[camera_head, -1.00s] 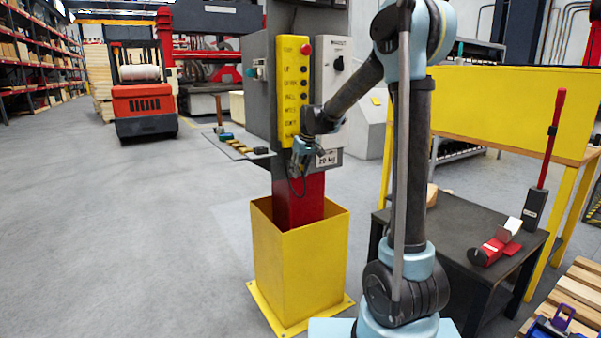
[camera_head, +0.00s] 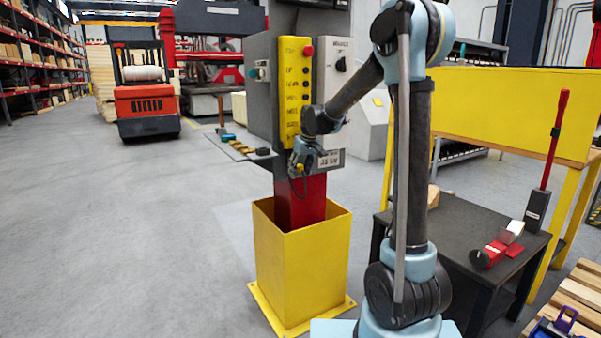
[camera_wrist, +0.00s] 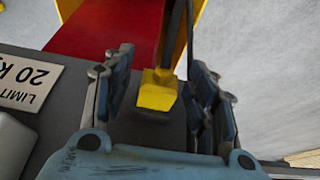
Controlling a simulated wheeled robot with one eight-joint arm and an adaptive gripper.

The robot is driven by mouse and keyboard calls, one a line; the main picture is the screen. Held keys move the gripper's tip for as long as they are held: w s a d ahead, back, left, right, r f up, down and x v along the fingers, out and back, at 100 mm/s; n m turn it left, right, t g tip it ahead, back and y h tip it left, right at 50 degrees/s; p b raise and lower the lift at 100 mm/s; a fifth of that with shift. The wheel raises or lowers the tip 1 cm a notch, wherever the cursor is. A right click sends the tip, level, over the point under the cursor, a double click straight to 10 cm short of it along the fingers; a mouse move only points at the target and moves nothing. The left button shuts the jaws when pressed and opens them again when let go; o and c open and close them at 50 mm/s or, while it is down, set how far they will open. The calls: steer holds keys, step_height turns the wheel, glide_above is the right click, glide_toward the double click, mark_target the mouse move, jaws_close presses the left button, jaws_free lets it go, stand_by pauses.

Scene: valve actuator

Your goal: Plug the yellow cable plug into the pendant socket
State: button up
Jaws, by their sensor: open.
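The yellow plug (camera_wrist: 158,92) is between the finger pads of my gripper (camera_wrist: 163,98) in the wrist view, against the dark grey panel. Gaps show on both sides of it, and a dark cable runs up from it in that view. My gripper (camera_head: 300,168) is open in the head view, at the pendant's lower end, with a small yellow patch of the plug at its fingers. The yellow pendant (camera_head: 293,88) is upright, with a red button on top. I cannot make out the socket or tell whether the plug is seated in it.
A red post (camera_head: 297,205) stands in a yellow box guard (camera_head: 300,275) below. A small shelf (camera_head: 232,146) with several parts juts out left. A dark table (camera_head: 460,230) stands right, and a forklift (camera_head: 146,100) at the back left. Open floor lies left.

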steer(key=v, duration=1.1)
steer(key=shift+s+r, duration=0.15)
steer(key=shift+r, duration=0.2)
steer(key=shift+d, duration=0.15)
steer(key=s+d+f+m+h, duration=0.1)
steer(key=s+d+f+m, duration=0.15)
steer(key=s+d, duration=0.65)
steer(key=s+d+f+m, duration=0.1)
steer(key=s+d+f, duration=0.3)
steer(key=s+d, duration=0.55)
steer(key=s+d+f+m, duration=0.1)
steer(key=s+d+f, duration=0.1)
steer(key=s+f, duration=0.5)
steer(key=s+d+f+m+g+h, duration=0.1)
steer(key=s+d+f+m, duration=0.1)
steer(key=s+f, duration=0.6)
steer(key=s, duration=0.5)
steer(key=shift+s+d, duration=0.35)
steer(key=shift+s, duration=0.05)
